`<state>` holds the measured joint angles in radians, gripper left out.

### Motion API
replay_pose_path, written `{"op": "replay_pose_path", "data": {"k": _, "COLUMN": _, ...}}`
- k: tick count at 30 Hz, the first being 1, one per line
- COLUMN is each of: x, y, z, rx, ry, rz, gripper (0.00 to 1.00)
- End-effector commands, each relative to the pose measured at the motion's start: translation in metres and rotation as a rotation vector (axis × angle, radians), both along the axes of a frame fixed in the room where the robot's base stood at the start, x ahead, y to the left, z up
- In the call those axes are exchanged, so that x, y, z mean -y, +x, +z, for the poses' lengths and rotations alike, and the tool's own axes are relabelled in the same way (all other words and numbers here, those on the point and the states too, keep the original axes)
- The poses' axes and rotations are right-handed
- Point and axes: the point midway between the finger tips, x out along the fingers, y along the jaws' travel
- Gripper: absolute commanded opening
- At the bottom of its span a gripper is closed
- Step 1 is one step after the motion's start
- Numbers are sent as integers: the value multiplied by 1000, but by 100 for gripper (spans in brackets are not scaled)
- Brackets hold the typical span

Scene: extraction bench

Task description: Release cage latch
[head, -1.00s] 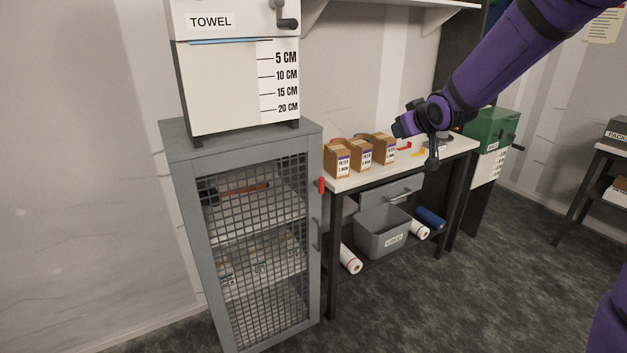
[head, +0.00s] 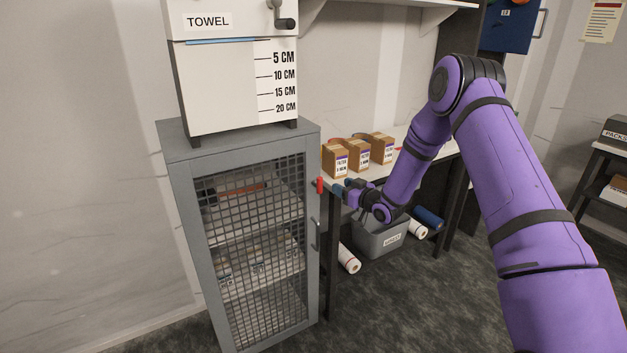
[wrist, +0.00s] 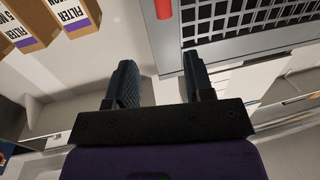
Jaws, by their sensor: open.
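The cage (head: 187,240) is a grey metal cabinet with a mesh door, standing on the floor at left. The door looks shut. Its red latch (head: 320,185) sits upright on the cage's right front edge, above a grey door handle (head: 316,236). My gripper (head: 341,188) is just right of the latch, apart from it. In the wrist view my gripper (wrist: 160,72) is open and empty, and the red latch (wrist: 163,9) lies ahead of the gap between the fingers. The mesh door (wrist: 262,14) is at upper right there.
Several brown filter boxes (head: 358,154) stand on the white bench (head: 402,133) close to my gripper. A grey bin (head: 380,240) and white rolls (head: 348,258) are beneath the bench. A towel dispenser (head: 235,90) stands on the cage. The floor before the cage is clear.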

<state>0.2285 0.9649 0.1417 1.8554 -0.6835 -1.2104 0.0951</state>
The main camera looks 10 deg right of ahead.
Motion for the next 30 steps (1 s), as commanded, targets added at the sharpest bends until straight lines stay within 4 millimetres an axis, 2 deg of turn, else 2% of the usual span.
{"op": "replay_pose_path", "data": {"k": 3, "x": -1, "y": -1, "z": -12, "rx": 15, "ry": 24, "rz": 12, "gripper": 48}}
{"op": "replay_pose_path", "data": {"k": 8, "x": -5, "y": 4, "z": -15, "rx": 24, "ry": 32, "rz": 17, "gripper": 48}}
{"op": "replay_pose_path", "data": {"k": 24, "x": -46, "y": 77, "z": -14, "rx": 22, "ry": 30, "rz": 17, "gripper": 48}}
{"op": "replay_pose_path", "data": {"k": 30, "x": -53, "y": 91, "z": -15, "rx": 21, "ry": 29, "rz": 15, "gripper": 48}}
